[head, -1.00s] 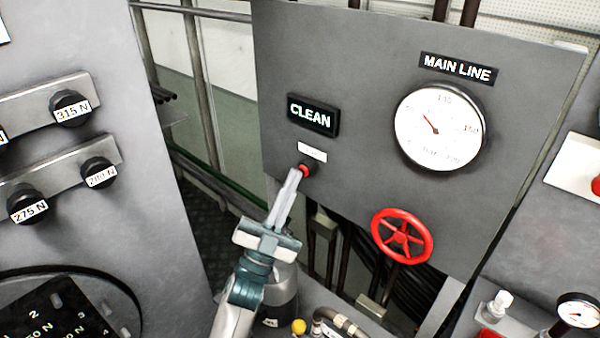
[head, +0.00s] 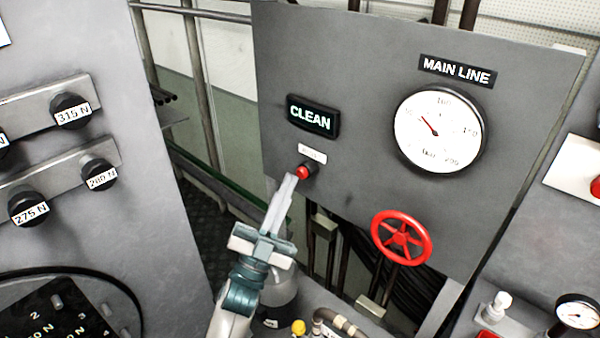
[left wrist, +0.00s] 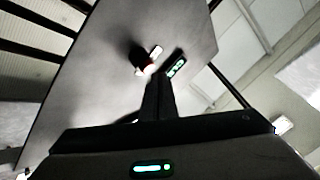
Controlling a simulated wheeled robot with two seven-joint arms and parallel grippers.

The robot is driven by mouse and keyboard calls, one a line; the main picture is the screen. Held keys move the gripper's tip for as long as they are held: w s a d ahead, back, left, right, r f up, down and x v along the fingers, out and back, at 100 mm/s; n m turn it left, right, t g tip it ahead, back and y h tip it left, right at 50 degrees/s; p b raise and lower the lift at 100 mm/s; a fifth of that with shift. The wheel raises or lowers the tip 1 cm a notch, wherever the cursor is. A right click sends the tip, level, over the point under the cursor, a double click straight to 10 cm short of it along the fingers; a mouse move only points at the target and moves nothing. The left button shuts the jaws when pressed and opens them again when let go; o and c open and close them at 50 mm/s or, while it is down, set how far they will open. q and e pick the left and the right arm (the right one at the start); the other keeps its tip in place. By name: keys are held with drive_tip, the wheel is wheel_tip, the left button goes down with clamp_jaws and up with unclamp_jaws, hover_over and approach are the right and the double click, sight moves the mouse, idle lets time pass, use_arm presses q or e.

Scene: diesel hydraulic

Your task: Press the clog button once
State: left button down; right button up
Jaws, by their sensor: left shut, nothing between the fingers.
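The red clog button (head: 303,172) sits in a dark collar on the grey panel (head: 350,60), under a small white label (head: 312,154) too blurred to read. Above it is a lit sign (head: 312,116) reading CLEAN. My left gripper (head: 292,180) is shut and empty, its fingertips just below and in front of the button; I cannot tell whether they touch it. In the left wrist view the shut fingers (left wrist: 155,85) point at the button (left wrist: 148,70), with the lit sign (left wrist: 176,67) to its right. My right gripper is not in view.
A MAIN LINE gauge (head: 440,131) and a red handwheel (head: 401,238) are on the panel to the right. Knobs with weight labels (head: 72,111) are on a grey cabinet at left. A pipe and a yellow knob (head: 298,327) are below.

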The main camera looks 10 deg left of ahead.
use_arm(q)
drive_tip(key=shift+s+a, duration=0.1)
drive_tip(key=shift+s, duration=0.1)
idle(0.3)
drive_tip(key=shift+s+a+p, duration=0.3)
drive_tip(key=shift+s+a, duration=0.4)
drive_tip(key=shift+s, duration=0.35)
drive_tip(key=shift+s+a+p, duration=0.25)
drive_tip(key=shift+s+a, duration=0.4)
drive_tip(key=shift+s, duration=0.35)
